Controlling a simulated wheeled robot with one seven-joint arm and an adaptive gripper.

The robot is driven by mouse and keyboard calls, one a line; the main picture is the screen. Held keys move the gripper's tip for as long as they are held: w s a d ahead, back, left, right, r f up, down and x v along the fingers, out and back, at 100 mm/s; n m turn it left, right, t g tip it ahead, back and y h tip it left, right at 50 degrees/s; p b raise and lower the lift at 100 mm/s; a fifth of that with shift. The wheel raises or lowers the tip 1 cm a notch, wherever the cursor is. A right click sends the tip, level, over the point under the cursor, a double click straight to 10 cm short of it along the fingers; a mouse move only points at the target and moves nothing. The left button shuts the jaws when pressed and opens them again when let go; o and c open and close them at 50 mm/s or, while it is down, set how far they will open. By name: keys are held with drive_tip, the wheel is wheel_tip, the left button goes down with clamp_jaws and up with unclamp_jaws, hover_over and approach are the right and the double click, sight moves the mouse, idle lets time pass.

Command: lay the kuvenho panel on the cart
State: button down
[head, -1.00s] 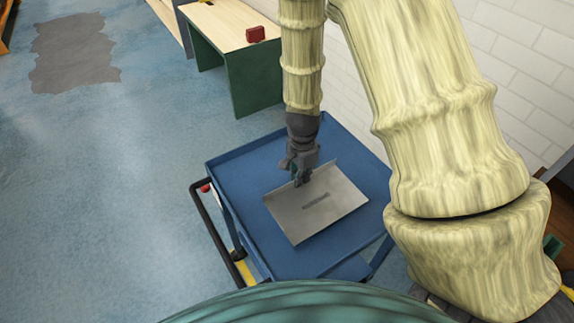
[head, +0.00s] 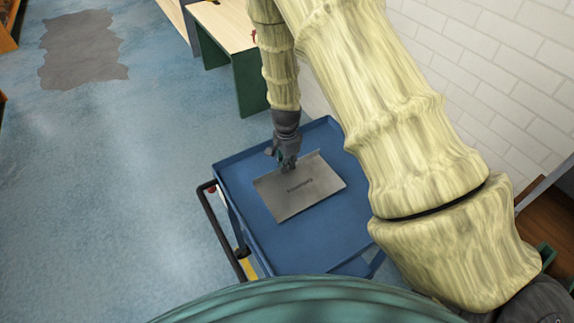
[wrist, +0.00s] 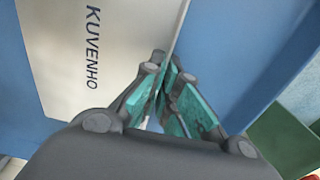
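The kuvenho panel (head: 292,204) is a thin grey sheet with a raised edge, over the blue top of the cart (head: 260,240). It looks flat and within the cart's rim; I cannot tell whether it touches the top. My gripper (head: 288,167) is at the panel's far edge, pointing down. In the wrist view the panel (wrist: 112,55) shows the word KUVENHO, and the teal fingers of my gripper (wrist: 163,85) are closed around its edge. The fingers partly hide the gripped edge.
A green-sided bench with a light wooden top (head: 225,25) stands beyond the cart. A white brick wall (head: 500,70) is on the right. The cart's black handle (head: 215,230) is on its left. Blue floor (head: 130,170) lies open to the left.

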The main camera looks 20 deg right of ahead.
drive_tip(key=shift+f, duration=0.7)
drive_tip(key=shift+f, duration=0.1)
drive_tip(key=c, duration=1.6)
unclamp_jaws()
drive_tip(key=shift+c, duration=0.2)
wheel_tip(320, 180, up, 12)
drive_tip(key=b, duration=0.3)
drive_tip(key=shift+w, duration=0.15)
